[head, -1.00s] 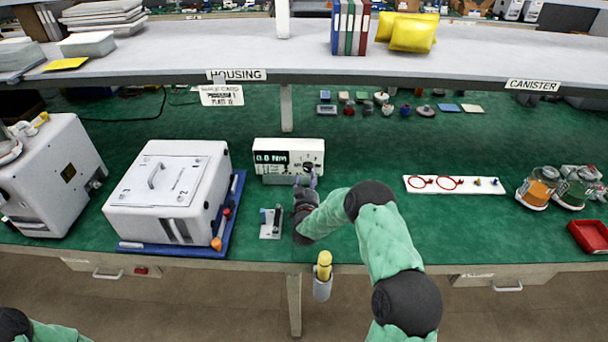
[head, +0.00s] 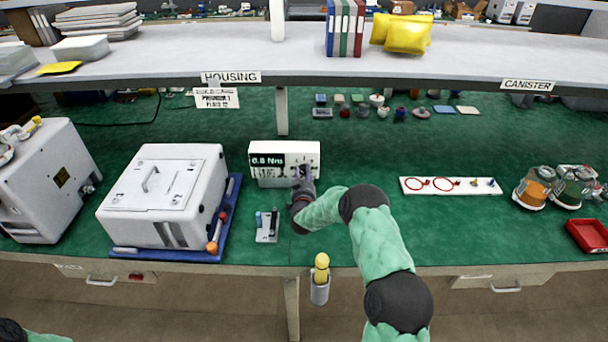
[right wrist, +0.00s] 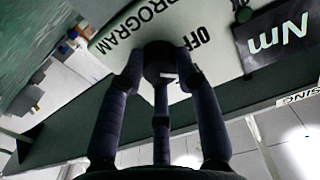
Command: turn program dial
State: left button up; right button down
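The program dial (right wrist: 165,57) is a dark round knob with a white mark, on a white panel lettered PROGRAM and OFF in the right wrist view. The panel belongs to the white control box (head: 262,160), whose display reads 0.8 Nm in the head view. My right gripper (head: 302,170) is at the right part of the box front and hides the dial there. In the right wrist view its fingers (right wrist: 161,75) are around the dial, with the side fingertips against its edges. My left gripper is out of view.
Left of the box stands a white housing (head: 170,180) on a blue tray (head: 232,190). A small stand (head: 267,228) sits in front of the box. A white strip with red rings (head: 450,186) lies to the right, with free green mat between. A shelf (head: 400,62) overhangs behind.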

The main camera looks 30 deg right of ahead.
jog(key=shift+m+b, duration=0.6)
jog(key=shift+b, duration=0.1)
jog(key=shift+r, duration=0.1)
jog(key=c, duration=0.9)
grip_release()
jog(key=shift+v, duration=3.75)
jog(key=shift+r, duration=0.1)
